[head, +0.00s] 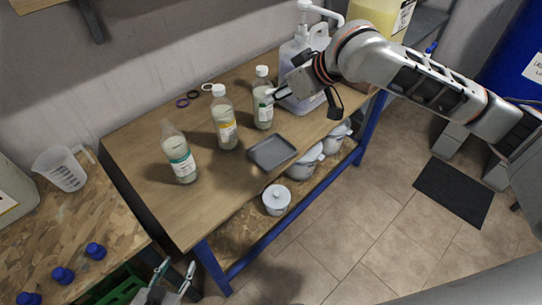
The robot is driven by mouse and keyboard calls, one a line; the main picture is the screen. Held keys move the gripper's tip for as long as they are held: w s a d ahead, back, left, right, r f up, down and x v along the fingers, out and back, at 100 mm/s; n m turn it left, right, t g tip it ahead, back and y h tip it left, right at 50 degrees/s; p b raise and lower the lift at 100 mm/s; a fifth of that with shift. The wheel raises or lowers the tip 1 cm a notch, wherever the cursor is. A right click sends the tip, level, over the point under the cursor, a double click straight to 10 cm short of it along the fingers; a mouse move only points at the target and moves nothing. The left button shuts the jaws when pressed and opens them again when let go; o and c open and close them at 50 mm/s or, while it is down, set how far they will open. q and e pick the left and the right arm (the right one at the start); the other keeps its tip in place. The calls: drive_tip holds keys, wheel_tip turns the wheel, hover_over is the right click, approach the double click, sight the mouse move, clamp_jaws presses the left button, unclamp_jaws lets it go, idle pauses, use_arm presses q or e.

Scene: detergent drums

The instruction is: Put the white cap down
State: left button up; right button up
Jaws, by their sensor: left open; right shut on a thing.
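My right gripper (302,95) is above the back right of the wooden table (225,185), beside the right bottle and in front of the white pump container (302,60). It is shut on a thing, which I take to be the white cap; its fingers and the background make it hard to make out. The left bottle (181,158), with a green label, stands uncapped. The middle bottle (224,120), with a yellow label, and the right bottle (263,100) wear white caps. My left gripper (174,272) is open and empty at the bottom, off the table's front left corner.
A grey tray (272,152) lies near the table's front edge. Dark rings (183,102) and a white ring (208,86) lie at the back. White tubs (277,199) stand on the lower shelf. A beaker (60,168) and blue caps (62,275) are at left. The table's front left is bare.

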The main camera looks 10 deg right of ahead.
sight(271, 155)
drive_tip(key=f+b, duration=0.4)
drive_tip(key=f, duration=1.6)
drive_tip(key=shift+a+f, duration=0.15)
drive_tip(key=shift+a, duration=0.05)
drive_tip(key=shift+f, duration=0.15)
drive_tip(key=shift+f+p, duration=0.3)
drive_tip(key=shift+f, duration=0.2)
drive_tip(key=o, duration=0.9)
drive_tip(key=shift+o, duration=0.7)
drive_tip(key=shift+f, duration=0.2)
drive_tip(key=shift+s, duration=0.1)
drive_tip(key=shift+r, duration=0.1)
